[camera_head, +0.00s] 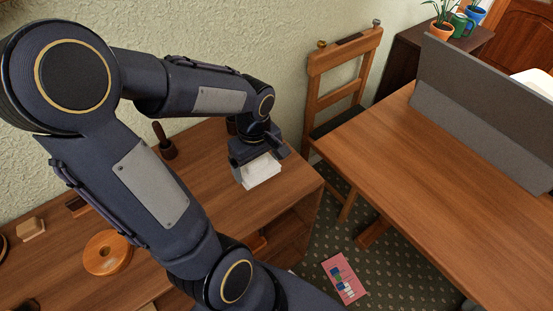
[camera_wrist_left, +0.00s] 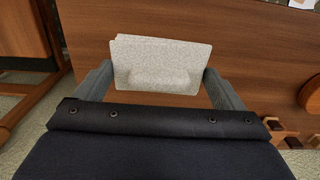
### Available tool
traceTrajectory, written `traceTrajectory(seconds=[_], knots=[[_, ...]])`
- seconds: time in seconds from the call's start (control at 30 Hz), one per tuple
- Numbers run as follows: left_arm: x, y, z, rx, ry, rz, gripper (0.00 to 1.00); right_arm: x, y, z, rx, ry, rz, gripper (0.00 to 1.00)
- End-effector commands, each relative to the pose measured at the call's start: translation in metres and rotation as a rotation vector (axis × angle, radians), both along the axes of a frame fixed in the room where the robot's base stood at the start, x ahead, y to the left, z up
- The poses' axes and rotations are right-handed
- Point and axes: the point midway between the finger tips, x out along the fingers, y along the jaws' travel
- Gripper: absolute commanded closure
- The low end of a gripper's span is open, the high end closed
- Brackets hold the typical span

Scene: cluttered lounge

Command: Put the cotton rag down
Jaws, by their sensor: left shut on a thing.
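The cotton rag (camera_head: 261,171) is a white folded cloth at my left gripper (camera_head: 258,160) in the head view, over the right end of a wooden cabinet top (camera_head: 215,172). In the left wrist view the rag (camera_wrist_left: 158,62) is pale and folded, and it spans the gap between the two fingers of my left gripper (camera_wrist_left: 158,80). The gripper is shut on it. I cannot tell whether the rag touches the wood below. My right gripper is not in view.
A dark wooden pestle-like object (camera_head: 162,140) stands behind on the cabinet. A round orange-brown wooden piece (camera_head: 107,253) lies at the left. A wooden chair (camera_head: 343,85) and a table (camera_head: 435,170) with a grey divider (camera_head: 490,120) are to the right. A pink booklet (camera_head: 344,279) lies on the carpet.

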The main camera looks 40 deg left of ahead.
Motion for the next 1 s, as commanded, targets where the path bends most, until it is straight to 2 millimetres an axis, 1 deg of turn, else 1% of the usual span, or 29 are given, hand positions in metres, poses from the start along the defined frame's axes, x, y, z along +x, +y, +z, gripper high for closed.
traceTrajectory(seconds=[0.03, 0.17, 0.2, 0.3, 0.43, 0.63, 0.73, 0.83, 1.0], knots=[[0.013, 0.004, -0.006, 0.000, 0.007, 0.001, 0.28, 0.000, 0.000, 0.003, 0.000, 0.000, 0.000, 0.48], [0.044, 0.012, -0.020, 0.000, 0.006, 0.002, 0.28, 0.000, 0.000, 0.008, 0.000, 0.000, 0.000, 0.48], [0.050, 0.013, -0.030, -0.001, 0.010, 0.002, 0.28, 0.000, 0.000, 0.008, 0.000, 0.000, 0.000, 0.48], [0.065, 0.017, -0.049, -0.001, 0.008, 0.001, 0.28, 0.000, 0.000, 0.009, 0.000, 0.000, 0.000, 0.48], [0.079, 0.021, -0.065, -0.001, 0.002, 0.001, 0.28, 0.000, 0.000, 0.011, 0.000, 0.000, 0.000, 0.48], [0.090, 0.024, -0.078, -0.001, 0.001, 0.000, 0.28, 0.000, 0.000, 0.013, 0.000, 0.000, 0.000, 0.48], [0.090, 0.024, -0.094, -0.001, 0.004, 0.001, 0.28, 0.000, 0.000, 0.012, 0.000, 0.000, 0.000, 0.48], [0.090, 0.024, -0.106, 0.000, 0.002, 0.000, 0.28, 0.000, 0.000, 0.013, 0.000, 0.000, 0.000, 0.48], [0.091, 0.024, -0.109, 0.000, -0.001, 0.000, 0.28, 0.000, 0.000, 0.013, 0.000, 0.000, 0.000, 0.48]])
